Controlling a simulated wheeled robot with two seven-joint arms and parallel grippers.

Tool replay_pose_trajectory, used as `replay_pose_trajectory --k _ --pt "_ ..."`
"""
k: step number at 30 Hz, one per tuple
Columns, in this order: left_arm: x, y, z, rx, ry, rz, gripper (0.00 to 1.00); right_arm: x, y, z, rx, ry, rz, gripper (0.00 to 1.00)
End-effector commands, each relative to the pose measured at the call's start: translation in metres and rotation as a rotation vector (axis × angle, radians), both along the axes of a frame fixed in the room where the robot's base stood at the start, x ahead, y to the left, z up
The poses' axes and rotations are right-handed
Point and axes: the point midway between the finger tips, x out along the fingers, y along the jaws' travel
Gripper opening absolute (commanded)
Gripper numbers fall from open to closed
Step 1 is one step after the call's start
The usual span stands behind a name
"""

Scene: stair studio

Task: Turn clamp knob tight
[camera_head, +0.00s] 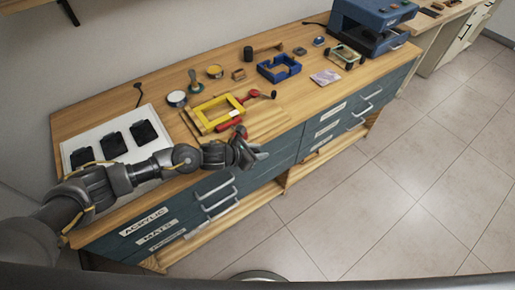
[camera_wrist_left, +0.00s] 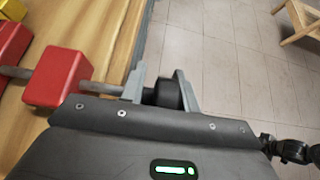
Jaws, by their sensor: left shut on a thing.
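A yellow frame (camera_head: 206,123) lies on a wooden board on the workbench, with a red clamp block (camera_head: 238,133) at its near side and another red clamp part (camera_head: 252,94) at its far right. The far clamp ends in a black knob (camera_head: 273,94). My left gripper (camera_head: 246,154) is at the bench's front edge, beside the near clamp. In the left wrist view, a grey rod runs through the red block (camera_wrist_left: 57,78) toward a dark knob (camera_wrist_left: 166,93), and the fingers are shut on this knob. My gripper hides part of the near clamp in the head view.
A white tray (camera_head: 97,143) with several black pieces lies at left. Tins, a blue frame (camera_head: 279,68) and a blue machine (camera_head: 369,25) stand along the bench. Drawer handles (camera_head: 217,196) stick out at the front. The floor is open at right.

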Motion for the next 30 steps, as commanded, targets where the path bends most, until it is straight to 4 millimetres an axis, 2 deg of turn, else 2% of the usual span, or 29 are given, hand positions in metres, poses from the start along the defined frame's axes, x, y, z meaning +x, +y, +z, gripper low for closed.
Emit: replay_pose_trajectory --k 1,15,16,18,30 --pt "-0.0087 -0.006 -0.0035 0.005 0.017 -0.019 0.08 0.0002 0.0002 0.001 0.0 0.0 0.0 0.44" --pt "-0.0103 -0.0066 -0.0055 0.015 0.027 -0.022 0.08 0.0005 0.0003 0.0012 0.0 -0.001 0.0 0.44" --pt "-0.0104 -0.0066 -0.0056 0.015 0.027 -0.022 0.35 0.0005 0.0003 0.0012 0.0 -0.001 0.0 0.44" --pt "-0.01 -0.006 -0.0055 0.016 0.026 -0.021 0.44 0.0011 0.0007 0.0012 0.001 -0.002 0.0 0.44" --pt "-0.0052 -0.0025 -0.0027 0.016 0.019 -0.011 0.44 0.001 0.0009 0.0015 0.001 -0.001 0.0 0.44"
